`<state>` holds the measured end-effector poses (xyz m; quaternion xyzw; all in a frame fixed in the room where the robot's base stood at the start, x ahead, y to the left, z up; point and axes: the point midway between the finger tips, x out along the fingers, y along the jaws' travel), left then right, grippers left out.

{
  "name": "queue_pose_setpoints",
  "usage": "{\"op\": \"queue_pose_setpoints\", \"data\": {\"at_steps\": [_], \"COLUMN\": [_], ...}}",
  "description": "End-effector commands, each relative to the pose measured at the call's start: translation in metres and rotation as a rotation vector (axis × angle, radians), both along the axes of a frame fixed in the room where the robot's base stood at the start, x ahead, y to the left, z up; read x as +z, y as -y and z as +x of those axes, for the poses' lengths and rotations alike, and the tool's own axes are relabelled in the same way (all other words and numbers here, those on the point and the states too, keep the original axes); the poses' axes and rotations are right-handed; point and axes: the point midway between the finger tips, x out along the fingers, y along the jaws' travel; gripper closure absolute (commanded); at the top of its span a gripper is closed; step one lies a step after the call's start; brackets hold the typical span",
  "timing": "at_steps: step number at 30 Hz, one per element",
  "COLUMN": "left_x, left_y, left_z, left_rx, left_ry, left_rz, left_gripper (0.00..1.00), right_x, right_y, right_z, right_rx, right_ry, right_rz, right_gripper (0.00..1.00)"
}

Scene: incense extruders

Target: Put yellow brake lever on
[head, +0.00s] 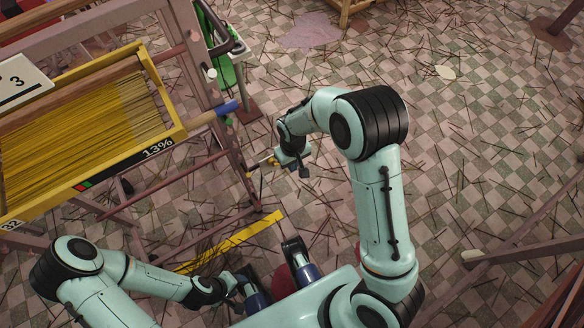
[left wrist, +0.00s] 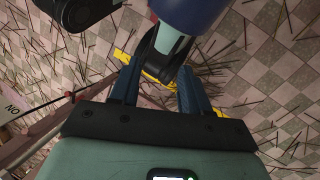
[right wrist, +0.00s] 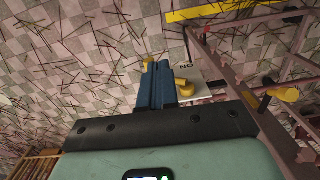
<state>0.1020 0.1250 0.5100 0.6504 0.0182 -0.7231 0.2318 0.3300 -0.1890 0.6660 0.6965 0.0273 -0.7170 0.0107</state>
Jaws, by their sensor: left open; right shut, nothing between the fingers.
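My right gripper (right wrist: 157,66) is shut and empty, its blue fingers pressed together. In the head view, my right gripper (head: 270,161) is beside the rack's lower post, near a small yellow piece (head: 249,174). My left gripper (left wrist: 160,68) is open and empty, low at the front of my base; it also shows in the head view (head: 243,284).
A metal rack (head: 190,60) holds a yellow-edged tray (head: 160,148) of incense sticks at left. Another yellow knob (right wrist: 285,94) is on the frame in the right wrist view. A yellow floor strip (head: 245,236) lies below. Sticks litter the checkered floor; railing stands at right.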

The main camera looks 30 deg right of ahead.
Motion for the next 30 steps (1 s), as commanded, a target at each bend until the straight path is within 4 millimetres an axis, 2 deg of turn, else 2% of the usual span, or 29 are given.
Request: {"op": "queue_pose_setpoints", "data": {"at_steps": [1, 2, 3, 6, 11, 20, 25, 30], "left_x": [-0.014, -0.017, -0.021, -0.025, -0.024, -0.025, -0.031, -0.044], "left_y": [0.000, 0.000, 0.000, 0.000, 0.000, 0.000, 0.000, -0.005], "left_z": [0.001, 0.001, 0.002, 0.004, 0.004, 0.004, 0.006, 0.018], "left_rx": [0.001, 0.001, 0.002, 0.003, 0.003, 0.003, 0.005, 0.018], "left_ry": [0.004, 0.007, 0.010, 0.014, 0.016, 0.016, 0.022, 0.055], "left_rz": [0.001, 0.002, 0.002, 0.002, 0.003, 0.003, 0.003, 0.018], "left_gripper": [0.54, 0.54, 0.54, 0.54, 0.54, 0.54, 0.54, 0.54], "right_x": [0.016, 0.026, 0.038, 0.058, 0.067, 0.062, 0.038, 0.000], "right_y": [0.001, 0.004, 0.006, 0.010, 0.012, 0.012, 0.013, 0.016], "right_z": [0.017, 0.023, 0.029, 0.036, 0.037, 0.037, 0.036, 0.036], "right_rx": [0.015, 0.019, 0.022, 0.025, 0.026, 0.026, 0.024, 0.026], "right_ry": [0.024, 0.029, 0.033, 0.038, 0.035, 0.034, 0.031, 0.028], "right_rz": [-0.023, -0.037, -0.052, -0.074, -0.084, -0.083, -0.083, -0.084], "right_gripper": [1.00, 1.00, 1.00, 1.00, 1.00, 1.00, 1.00, 1.00]}}
